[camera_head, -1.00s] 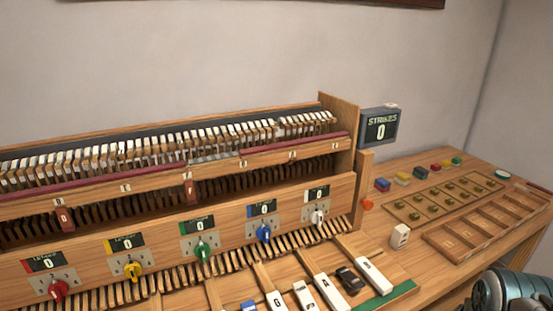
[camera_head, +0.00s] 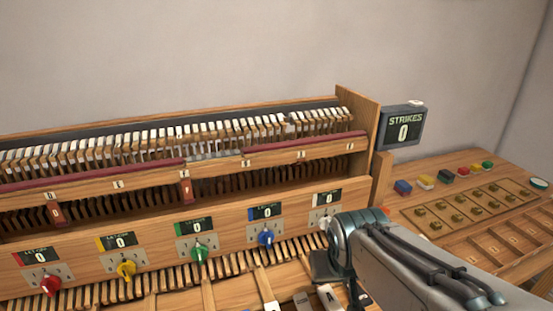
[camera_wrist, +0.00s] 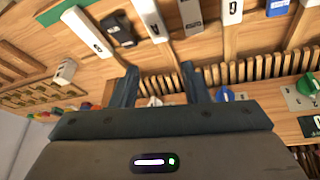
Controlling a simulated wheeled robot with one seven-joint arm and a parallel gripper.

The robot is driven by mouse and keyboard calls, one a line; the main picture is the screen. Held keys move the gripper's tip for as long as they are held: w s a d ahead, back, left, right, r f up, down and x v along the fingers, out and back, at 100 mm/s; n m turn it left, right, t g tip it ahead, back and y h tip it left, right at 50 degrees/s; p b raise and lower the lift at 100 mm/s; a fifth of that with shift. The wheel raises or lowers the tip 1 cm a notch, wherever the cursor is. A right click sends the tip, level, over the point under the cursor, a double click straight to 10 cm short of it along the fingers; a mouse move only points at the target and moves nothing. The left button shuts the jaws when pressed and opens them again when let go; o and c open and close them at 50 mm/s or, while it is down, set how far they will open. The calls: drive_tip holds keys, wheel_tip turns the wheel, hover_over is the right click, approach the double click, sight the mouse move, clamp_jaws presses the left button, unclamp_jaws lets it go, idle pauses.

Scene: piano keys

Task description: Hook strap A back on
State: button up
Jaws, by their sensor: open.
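Two red straps hang from the wooden rail (camera_head: 225,166) of the piano action in the head view. One strap (camera_head: 57,215) is at the far left and the other strap (camera_head: 186,190) is near the middle. The small letter plates above them are too small to read, so I cannot tell which is strap A. My gripper shows in the wrist view (camera_wrist: 160,88), with its two fingers apart and nothing between them. It is over the front of the piano by the rightmost knobs, well to the right of both straps. In the head view my arm hides its fingertips.
Coloured knobs, such as the blue knob (camera_head: 266,238) and green knob (camera_head: 199,253), stick out from the front panel below the rail. Lettered keys (camera_wrist: 150,18) lie in front. A strikes display (camera_head: 403,127) reads 0 at the right. Free air is above the piano.

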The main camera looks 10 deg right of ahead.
drive_tip(key=w+d+r+t+h+b, duration=0.1)
drive_tip(key=w+d+t, duration=0.15)
drive_tip(key=w, duration=0.25)
drive_tip(key=w+d+r+t+h+b, duration=0.1)
drive_tip(key=w+r+t, duration=0.1)
drive_tip(key=w+t, duration=0.25)
drive_tip(key=n+t+y+p, duration=0.1)
drive_tip(key=n+t+y, duration=0.2)
drive_tip(key=t+y, duration=0.3)
approach(297, 164)
drive_tip(key=w, duration=0.3)
drive_tip(key=w+a, duration=0.1)
drive_tip(key=w, duration=0.3)
drive_tip(key=w+f, duration=0.1)
drive_tip(key=w, duration=0.3)
drive_tip(key=shift+w+a, duration=0.2)
drive_tip(key=shift+a, duration=0.05)
clamp_jaws()
